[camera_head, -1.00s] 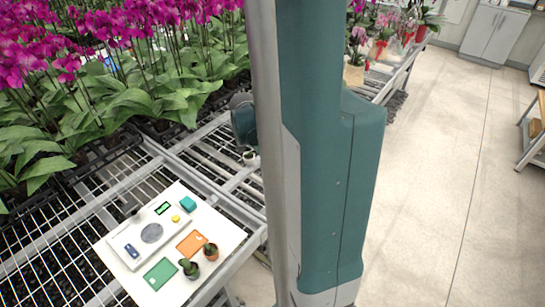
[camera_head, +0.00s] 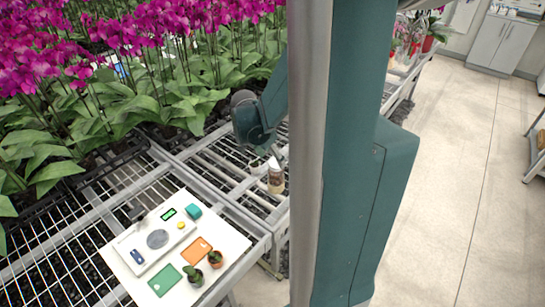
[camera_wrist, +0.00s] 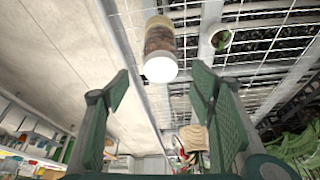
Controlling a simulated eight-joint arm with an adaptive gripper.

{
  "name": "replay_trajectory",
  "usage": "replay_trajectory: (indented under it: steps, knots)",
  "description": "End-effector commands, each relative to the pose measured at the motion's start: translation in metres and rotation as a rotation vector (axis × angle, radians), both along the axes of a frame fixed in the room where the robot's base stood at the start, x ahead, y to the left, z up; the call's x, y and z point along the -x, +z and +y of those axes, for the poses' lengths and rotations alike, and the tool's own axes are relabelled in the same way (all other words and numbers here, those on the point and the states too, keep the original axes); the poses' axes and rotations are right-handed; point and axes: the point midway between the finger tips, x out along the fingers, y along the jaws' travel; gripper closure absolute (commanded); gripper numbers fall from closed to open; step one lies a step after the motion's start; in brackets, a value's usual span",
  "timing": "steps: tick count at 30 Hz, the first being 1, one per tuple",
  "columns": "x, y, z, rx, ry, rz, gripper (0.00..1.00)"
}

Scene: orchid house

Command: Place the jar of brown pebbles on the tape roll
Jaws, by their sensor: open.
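The jar of brown pebbles (camera_head: 275,181) stands upright on the metal bench, beside the column of my body. In the wrist view the jar (camera_wrist: 159,47) shows brown contents and a white end, ahead of the fingertips and roughly centred between them. My gripper (camera_wrist: 162,87) is open and empty, with a gap between it and the jar. In the head view my arm reaches down close behind the jar, and the fingers are hard to make out. A small round yellow thing (camera_head: 181,225) on the white board may be the tape roll; it is too small to be sure.
A small white pot (camera_wrist: 221,39) stands near the jar. Orchids crowd the back.

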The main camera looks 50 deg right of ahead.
Motion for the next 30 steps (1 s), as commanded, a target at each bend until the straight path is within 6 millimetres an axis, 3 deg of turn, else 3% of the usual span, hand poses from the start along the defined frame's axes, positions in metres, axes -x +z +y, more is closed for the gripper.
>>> replay_trajectory:
  steps: [19, 23, 30]
  knots:
    - [-0.004, 0.005, 0.009, -0.002, 0.037, -0.002, 0.45]
    - [-0.008, 0.015, 0.025, -0.005, 0.101, -0.006, 0.45]
    - [-0.020, 0.041, 0.073, -0.011, 0.295, -0.015, 0.45]
